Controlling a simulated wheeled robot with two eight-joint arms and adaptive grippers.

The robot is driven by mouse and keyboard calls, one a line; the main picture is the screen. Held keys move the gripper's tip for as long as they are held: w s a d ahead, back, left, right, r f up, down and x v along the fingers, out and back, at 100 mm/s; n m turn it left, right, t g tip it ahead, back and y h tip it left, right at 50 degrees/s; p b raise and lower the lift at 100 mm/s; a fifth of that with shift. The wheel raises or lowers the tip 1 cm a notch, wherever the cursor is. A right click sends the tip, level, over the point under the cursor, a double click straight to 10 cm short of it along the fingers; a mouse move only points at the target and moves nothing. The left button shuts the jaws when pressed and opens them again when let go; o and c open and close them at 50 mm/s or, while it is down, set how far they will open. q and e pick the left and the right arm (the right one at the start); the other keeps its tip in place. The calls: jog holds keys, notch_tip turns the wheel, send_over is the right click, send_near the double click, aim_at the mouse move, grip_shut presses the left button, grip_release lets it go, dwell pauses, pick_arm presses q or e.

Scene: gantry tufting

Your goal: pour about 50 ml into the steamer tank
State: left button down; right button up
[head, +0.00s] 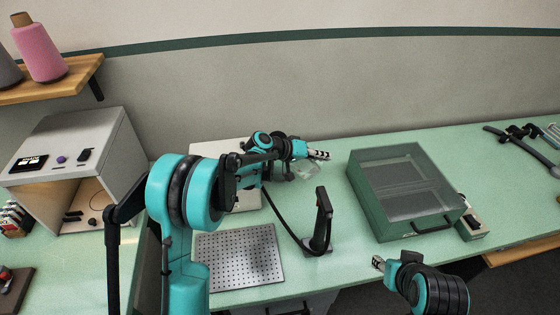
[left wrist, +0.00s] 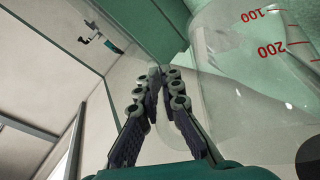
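A clear beaker (head: 307,171) is by my left gripper (head: 320,155) over the back of the green table. In the left wrist view the beaker (left wrist: 265,75) fills the right side, with red 100 and 200 marks. My left gripper's fingers (left wrist: 157,85) are close together beside its glass. I cannot tell whether they pinch it, nor the liquid level. A black upright handle (head: 322,215) with a dark hose stands in front of the gripper. A pale flat thing (head: 205,150) lies partly behind my left arm. I cannot make out the tank opening. My right gripper (head: 380,263) is low, near the front edge, apparently empty.
A green case with a clear lid (head: 368,190) stands right of the handle. A perforated metal plate (head: 240,257) lies at the front. A grey open-fronted box (head: 85,140) is at left, below a shelf (head: 60,82) with yarn cones. Free table shows between case and tools at right.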

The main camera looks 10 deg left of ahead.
pick_arm(q)
jog(key=shift+w+a+r+h, duration=0.2)
jog(key=shift+w+a+h, duration=0.1)
jog(key=shift+a, duration=0.25)
dwell(0.4)
jog(key=shift+a+r+n+h, duration=0.25)
jog(key=shift+r+n+h, duration=0.05)
jog(key=shift+r+n, duration=0.1)
dwell(0.7)
jog(key=s+d+f+m+y+b, duration=0.1)
jog(key=d+f+m+y+b, duration=0.1)
jog(key=d+f+y, duration=0.2)
notch_tip(320, 180, down, 3)
jog(key=shift+s+f+m+t+y, duration=0.1)
jog(key=shift+s+m+t+y, duration=0.1)
jog(key=shift+m+t+y, duration=0.15)
dwell(1.9)
